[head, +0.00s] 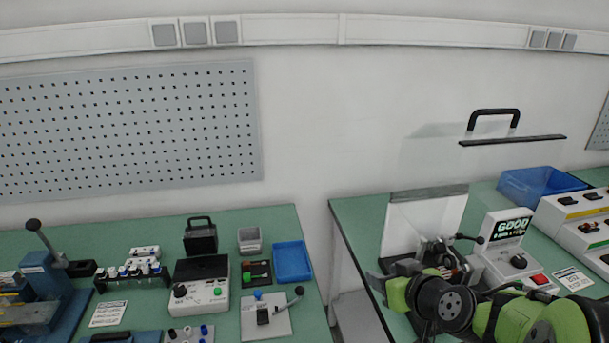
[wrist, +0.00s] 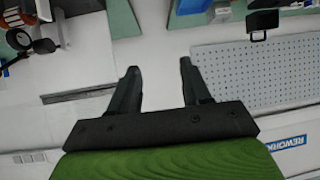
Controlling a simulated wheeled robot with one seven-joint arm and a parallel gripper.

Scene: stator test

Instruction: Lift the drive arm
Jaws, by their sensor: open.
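The stator test fixture (head: 437,258) stands on the right bench in front of a white upright panel. A short lever with a black ball end, which looks like the drive arm (head: 466,238), sticks out to the right at its top. In the wrist view, part of the fixture (wrist: 35,38) shows at the upper left, turned over. My gripper (wrist: 158,70) is open, with two dark fingers apart and only the wall behind the space between them. In the head view my green arm comes in at the lower right and hides the fixture's front.
A tester with a GOOD screen (head: 510,227) and red button stands right of the fixture. A blue bin (head: 540,184) is behind it. The left bench (head: 243,219) holds several small devices and a blue tray (head: 292,262). A gap separates the benches.

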